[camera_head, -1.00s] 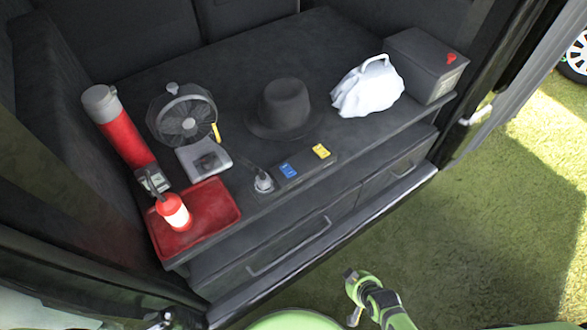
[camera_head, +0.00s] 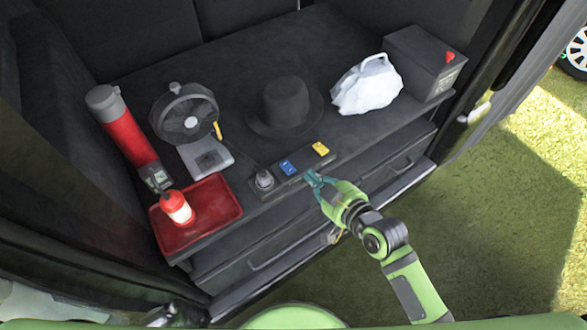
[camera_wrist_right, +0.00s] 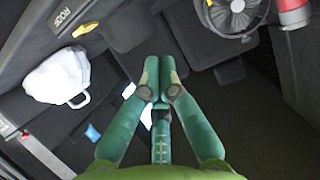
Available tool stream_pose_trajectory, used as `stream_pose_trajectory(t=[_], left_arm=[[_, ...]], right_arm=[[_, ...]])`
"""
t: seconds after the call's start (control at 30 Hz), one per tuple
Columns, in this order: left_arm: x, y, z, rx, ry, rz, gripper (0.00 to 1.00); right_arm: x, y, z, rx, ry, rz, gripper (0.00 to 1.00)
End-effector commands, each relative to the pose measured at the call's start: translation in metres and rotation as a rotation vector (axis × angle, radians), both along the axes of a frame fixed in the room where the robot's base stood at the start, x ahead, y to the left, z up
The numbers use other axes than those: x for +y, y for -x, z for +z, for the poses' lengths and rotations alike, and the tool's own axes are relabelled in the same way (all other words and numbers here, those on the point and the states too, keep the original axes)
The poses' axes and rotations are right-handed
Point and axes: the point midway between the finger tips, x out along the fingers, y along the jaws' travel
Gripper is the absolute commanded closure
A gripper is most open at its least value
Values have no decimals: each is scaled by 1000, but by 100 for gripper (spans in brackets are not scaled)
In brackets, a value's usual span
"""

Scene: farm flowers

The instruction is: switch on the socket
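The socket (camera_head: 305,163) is a dark strip near the front edge of the dark shelf, with a blue switch (camera_head: 288,168) and a yellow switch (camera_head: 321,148). A grey plug (camera_head: 264,180) sits at its left end. My right gripper (camera_head: 312,178) is at the front side of the strip, near the blue switch; I cannot tell whether it touches. In the right wrist view its green fingers (camera_wrist_right: 160,75) are drawn together with nothing visible between them. The socket is not clear in that view. A dark, blurred shape at the bottom left of the head view may be my left gripper.
Behind the strip stand a black hat (camera_head: 284,105), a fan (camera_head: 187,113) and a white bag (camera_head: 367,87). A dark box (camera_head: 424,62) is at the right.

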Motion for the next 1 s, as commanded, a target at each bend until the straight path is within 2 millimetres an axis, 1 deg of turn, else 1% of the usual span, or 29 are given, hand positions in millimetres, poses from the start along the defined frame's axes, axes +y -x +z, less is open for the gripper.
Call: stream_pose_trajectory(t=[0.17, 0.4, 0.57, 0.63, 0.8, 1.0], left_arm=[[0, 1, 2, 2, 0, 0, 60], [0, 1, 3, 3, -1, 0, 60], [1, 1, 2, 3, -1, 0, 60], [1, 2, 0, 4, -1, 0, 60], [1, 2, -4, 4, -2, 0, 60], [1, 2, -4, 4, -2, 0, 60]], right_arm=[[12, -17, -6, -2, -4, -1, 100], [36, -55, -23, -1, -3, -1, 100], [51, -76, -34, 0, -2, 0, 100], [51, -75, -49, 5, 2, 2, 100], [49, -73, -68, 1, 0, 1, 100], [48, -72, -75, 1, -1, 0, 100]])
